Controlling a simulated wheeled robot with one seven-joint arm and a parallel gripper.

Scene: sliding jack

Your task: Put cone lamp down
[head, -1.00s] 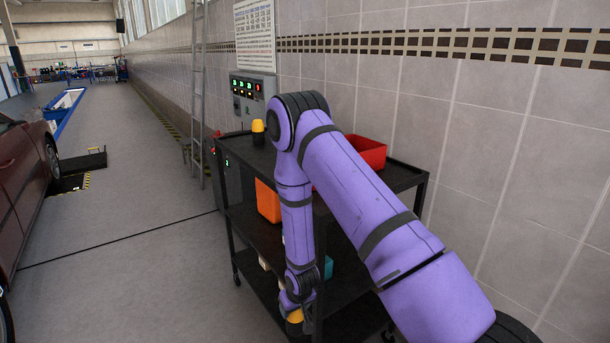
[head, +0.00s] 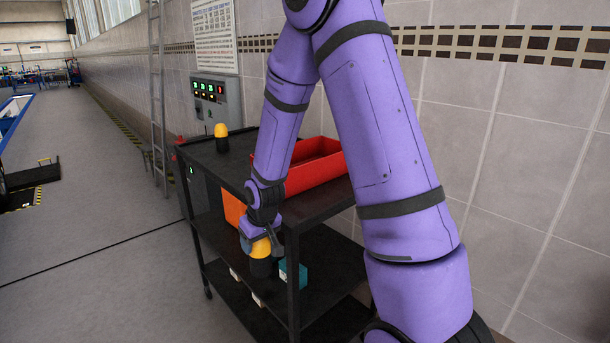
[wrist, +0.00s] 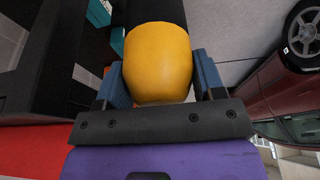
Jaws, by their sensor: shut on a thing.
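A cone lamp (head: 261,248) with a yellow top and a black lower part is in my gripper (head: 258,240). In the wrist view its yellow top (wrist: 158,62) sits between the two blue-grey fingers, which are shut on it. The head view shows the lamp about upright, beside the near side of the black cart, below the level of its top. I cannot tell whether it is over the lower shelf. A similar yellow and black lamp (head: 221,138) stands on the far left of the cart top (head: 207,155).
A red bin (head: 322,165) is on the cart top, partly behind my arm. An orange container (head: 233,208) and a teal box (head: 293,273) are on lower levels. A ladder (head: 158,100) leans on the wall.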

